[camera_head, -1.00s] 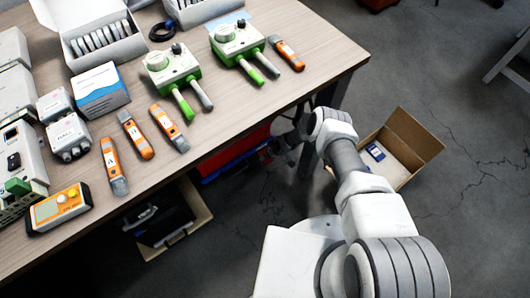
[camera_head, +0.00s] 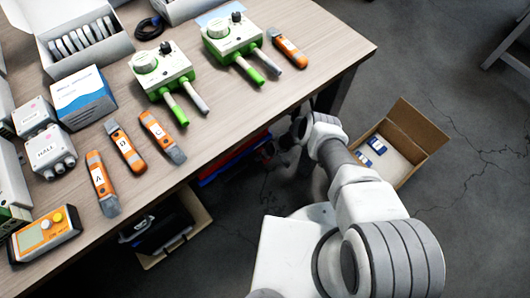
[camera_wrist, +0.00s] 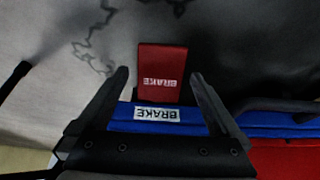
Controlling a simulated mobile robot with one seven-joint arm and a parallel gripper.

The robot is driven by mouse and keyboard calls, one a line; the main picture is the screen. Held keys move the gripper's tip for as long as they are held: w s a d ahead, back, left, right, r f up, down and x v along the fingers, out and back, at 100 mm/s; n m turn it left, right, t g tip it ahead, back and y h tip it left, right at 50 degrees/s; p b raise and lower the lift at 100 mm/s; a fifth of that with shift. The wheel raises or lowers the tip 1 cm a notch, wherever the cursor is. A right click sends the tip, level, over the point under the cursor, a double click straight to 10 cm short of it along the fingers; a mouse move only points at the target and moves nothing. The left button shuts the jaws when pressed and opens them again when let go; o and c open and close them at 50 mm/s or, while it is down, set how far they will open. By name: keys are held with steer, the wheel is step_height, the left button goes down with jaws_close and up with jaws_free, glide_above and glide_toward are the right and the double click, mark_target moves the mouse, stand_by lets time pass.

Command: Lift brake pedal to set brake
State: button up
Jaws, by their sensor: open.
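In the wrist view, a red brake pedal (camera_wrist: 160,72) with a white BRAKE label shows between the two fingers of my gripper (camera_wrist: 159,78). The fingers are open, one on each side of the pedal, and no contact shows. How far the pedal is beyond the fingertips is hard to tell. A blue part (camera_wrist: 185,126) with a white BRAKE label (camera_wrist: 157,114) lies just below the pedal in the picture, partly hidden by my gripper. In the head view, my arm reaches down beside the table edge, and the pedal cannot be made out there.
The wooden table (camera_head: 205,148) stands over this spot, carrying green-handled devices (camera_head: 165,75) and orange tools (camera_head: 125,148). Red and blue parts (camera_head: 232,160) show under its edge. An open cardboard box (camera_head: 417,125) stands right of my arm. Grey floor (camera_head: 440,75) is free at right.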

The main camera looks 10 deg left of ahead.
jaws_close()
stand_by(0.4)
